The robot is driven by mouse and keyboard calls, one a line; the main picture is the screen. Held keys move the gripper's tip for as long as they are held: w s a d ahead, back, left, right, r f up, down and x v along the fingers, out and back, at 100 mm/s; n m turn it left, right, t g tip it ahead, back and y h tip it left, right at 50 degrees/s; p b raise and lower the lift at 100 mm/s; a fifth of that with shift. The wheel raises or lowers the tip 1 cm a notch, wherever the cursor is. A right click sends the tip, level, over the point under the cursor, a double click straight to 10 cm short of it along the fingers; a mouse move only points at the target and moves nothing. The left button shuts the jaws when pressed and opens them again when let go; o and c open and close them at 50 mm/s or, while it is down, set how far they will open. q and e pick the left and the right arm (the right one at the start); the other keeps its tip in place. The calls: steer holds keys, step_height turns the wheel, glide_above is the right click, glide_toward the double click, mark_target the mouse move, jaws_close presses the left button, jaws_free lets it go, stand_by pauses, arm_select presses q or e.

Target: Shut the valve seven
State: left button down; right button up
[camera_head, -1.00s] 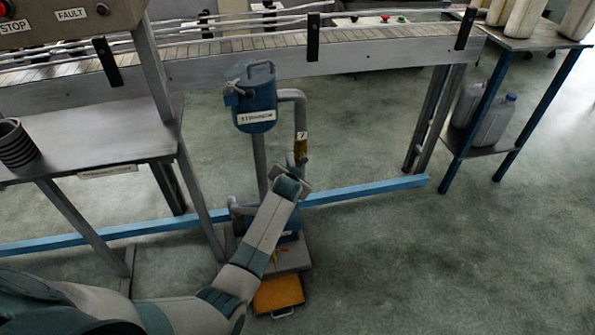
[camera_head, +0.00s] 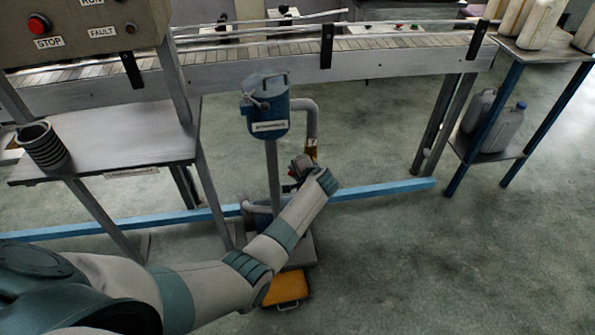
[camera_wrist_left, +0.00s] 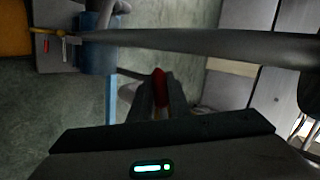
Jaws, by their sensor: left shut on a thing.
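The blue filter unit (camera_head: 266,112) stands on a grey post, with a grey pipe (camera_head: 311,122) bending down on its right side. My left gripper (camera_head: 300,172) is at the pipe just below the tag, largely hidden by my own wrist. In the left wrist view a red valve handle (camera_wrist_left: 159,78) sits between the two dark fingers of my left gripper (camera_wrist_left: 161,92), which are shut on it. The valve body is mostly hidden. My right gripper is not in view.
A grey table (camera_head: 110,140) with a coiled cylinder (camera_head: 43,146) stands at left under the control panel (camera_head: 85,30). The conveyor (camera_head: 400,62) runs behind. A blue floor beam (camera_head: 385,189) crosses behind the unit. Floor at right is open.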

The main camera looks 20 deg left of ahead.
arm_select(q)
steer(key=shift+r+m+g+y, duration=0.3)
steer(key=shift+r+m+y, duration=0.1)
steer(key=shift+r+y, duration=0.15)
steer(key=shift+s+a+r+m+g+y, duration=0.15)
steer(key=shift+r+m+g+y, duration=0.15)
steer(key=shift+r+m+y, duration=0.4)
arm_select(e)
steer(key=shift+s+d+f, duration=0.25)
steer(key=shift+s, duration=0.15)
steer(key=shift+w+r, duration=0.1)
arm_select(q)
steer(key=c, duration=1.7)
jaws_free()
steer(key=shift+o, duration=0.2)
